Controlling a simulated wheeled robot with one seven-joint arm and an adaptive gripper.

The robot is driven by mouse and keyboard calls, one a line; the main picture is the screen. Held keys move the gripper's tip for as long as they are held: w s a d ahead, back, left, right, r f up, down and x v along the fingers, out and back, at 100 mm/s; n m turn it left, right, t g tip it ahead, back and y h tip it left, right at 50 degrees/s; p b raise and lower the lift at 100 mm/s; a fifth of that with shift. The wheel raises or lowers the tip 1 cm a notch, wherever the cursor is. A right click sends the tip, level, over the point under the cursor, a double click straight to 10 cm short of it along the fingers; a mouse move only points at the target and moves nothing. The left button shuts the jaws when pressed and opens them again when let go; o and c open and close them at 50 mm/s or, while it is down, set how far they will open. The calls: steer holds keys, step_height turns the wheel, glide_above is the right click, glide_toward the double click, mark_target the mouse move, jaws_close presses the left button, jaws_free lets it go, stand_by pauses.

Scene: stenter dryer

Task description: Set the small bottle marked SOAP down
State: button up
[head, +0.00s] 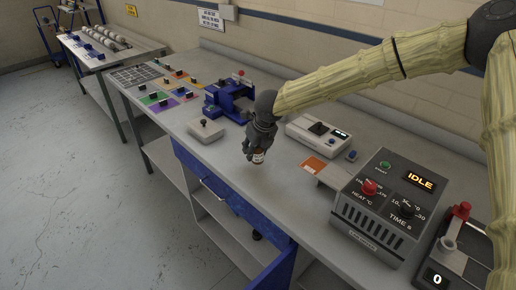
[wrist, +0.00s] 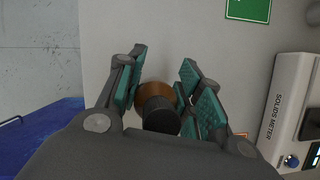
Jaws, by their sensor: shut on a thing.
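The small bottle (head: 259,156) is brown with a pale label; its lettering is too small to read. My gripper (head: 256,146) is shut on it near the front of the grey bench, left of the solids meter. In the wrist view, the bottle's dark cap and brown shoulder (wrist: 157,92) sit between the green-padded fingers of my gripper (wrist: 165,88). I cannot tell whether its base touches the bench top (head: 235,178).
A solids meter (head: 318,131) stands behind to the right, with an orange card (head: 313,164) before it. A grey IDLE box (head: 378,205) is farther right. A small grey block with a knob (head: 205,130) and a blue device (head: 228,98) stand to the left. Bench top in front is clear.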

mark_target(258, 152)
steer(key=shift+w+d, duration=0.2)
steer(key=shift+w, duration=0.35)
steer(key=shift+w+d, duration=0.15)
steer(key=shift+w, duration=0.35)
steer(key=shift+s+d+r+p, duration=0.1)
steer(key=shift+s+r+p, duration=0.15)
steer(key=shift+r+p, duration=0.3)
steer(key=x, duration=0.3)
steer(key=p+x, duration=0.1)
steer(key=shift+d+f, duration=0.35)
steer(key=shift+s, duration=0.15)
steer(key=shift+c, duration=0.4)
steer(key=shift+s+r, duration=0.2)
steer(key=shift+s, duration=0.05)
steer(key=shift+w+f, duration=0.1)
steer(key=shift+f, duration=0.05)
steer(key=o, duration=1.1)
steer(key=shift+w+f, duration=0.1)
steer(key=shift+o, duration=0.2)
